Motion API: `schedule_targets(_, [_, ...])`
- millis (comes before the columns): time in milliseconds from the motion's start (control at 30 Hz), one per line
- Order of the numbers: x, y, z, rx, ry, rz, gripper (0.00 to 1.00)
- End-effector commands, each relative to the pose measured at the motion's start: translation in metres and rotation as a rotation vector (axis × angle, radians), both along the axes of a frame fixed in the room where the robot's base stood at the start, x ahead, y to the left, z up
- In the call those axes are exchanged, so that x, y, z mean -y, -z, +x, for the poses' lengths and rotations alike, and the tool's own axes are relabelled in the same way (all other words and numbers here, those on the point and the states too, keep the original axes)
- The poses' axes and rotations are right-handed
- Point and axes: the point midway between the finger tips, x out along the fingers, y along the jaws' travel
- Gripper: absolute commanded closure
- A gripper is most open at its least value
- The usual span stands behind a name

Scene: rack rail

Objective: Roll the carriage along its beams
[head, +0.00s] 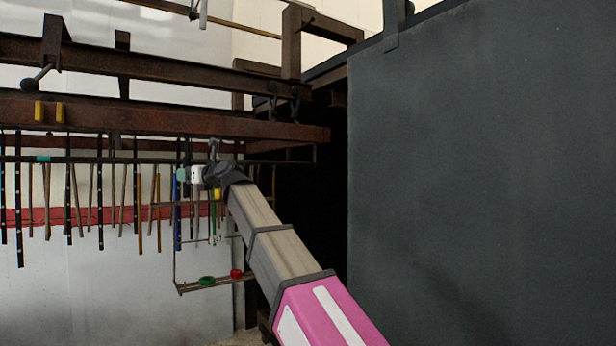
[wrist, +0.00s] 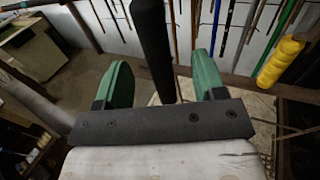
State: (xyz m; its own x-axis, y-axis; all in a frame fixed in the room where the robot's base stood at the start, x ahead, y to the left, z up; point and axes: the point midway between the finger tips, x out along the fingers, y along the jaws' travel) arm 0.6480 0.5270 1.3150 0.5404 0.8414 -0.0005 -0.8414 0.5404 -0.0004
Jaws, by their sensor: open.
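The brown steel beams (head: 150,78) run across the upper left of the head view, with a dark red beam (head: 200,122) below. Beneath it is a thin dark rail (head: 100,159), and a hanging frame with a narrow lower shelf (head: 213,284). I cannot tell for certain which part is the carriage. My gripper (head: 183,175) is at the rail's height, by the frame's upper part. In the wrist view its green fingers (wrist: 165,85) are apart. A black bar (wrist: 150,40) shows between them; whether it touches either finger is unclear.
Several long rods (head: 69,190) hang at the left before a pale wall. A large dark grey panel (head: 480,180) fills the right. A green ring (head: 206,281) and a red piece (head: 236,274) sit on the shelf. A yellow cylinder (wrist: 281,62) is right of my gripper.

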Motion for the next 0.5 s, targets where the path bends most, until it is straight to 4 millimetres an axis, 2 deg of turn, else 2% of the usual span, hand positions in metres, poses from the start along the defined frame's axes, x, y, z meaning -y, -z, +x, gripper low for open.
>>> schedule_targets(500, [-0.012, 0.000, 0.008, 0.000, 0.000, 0.000, 0.36])
